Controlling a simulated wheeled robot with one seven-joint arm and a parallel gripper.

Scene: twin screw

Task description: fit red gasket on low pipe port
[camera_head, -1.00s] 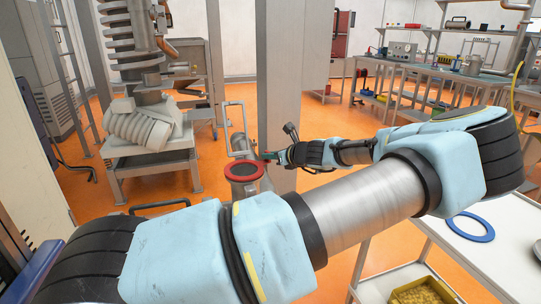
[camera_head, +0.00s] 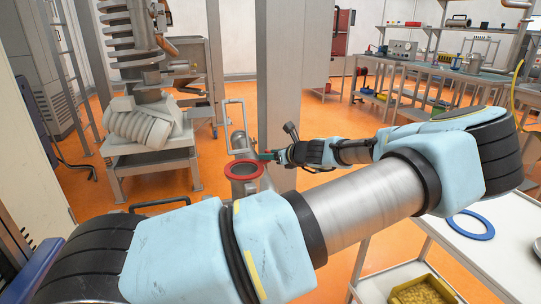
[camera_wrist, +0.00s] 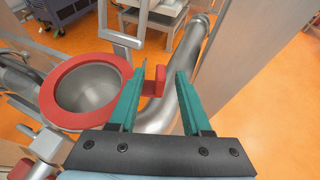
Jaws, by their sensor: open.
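The red gasket (camera_head: 229,168) is a flat ring lying on the rim of the low pipe port (camera_head: 243,188). In the wrist view the gasket (camera_wrist: 50,95) surrounds the open mouth of the metal port (camera_wrist: 92,82), and looks roughly flat on it. A red tab (camera_wrist: 160,80) stands at its right side, between my fingers. My gripper (camera_wrist: 161,75) is open, with one teal finger on each side of the tab and a gap to both. In the head view my gripper (camera_head: 266,156) is at the right edge of the ring. The gasket's underside is hidden.
A bent metal pipe (camera_wrist: 186,75) rises close behind my right finger. A handle frame (camera_head: 232,127) stands behind the port, and a grey column (camera_head: 287,80) behind my wrist. A blue ring (camera_head: 470,226) lies on the white cart (camera_head: 500,255) at right.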

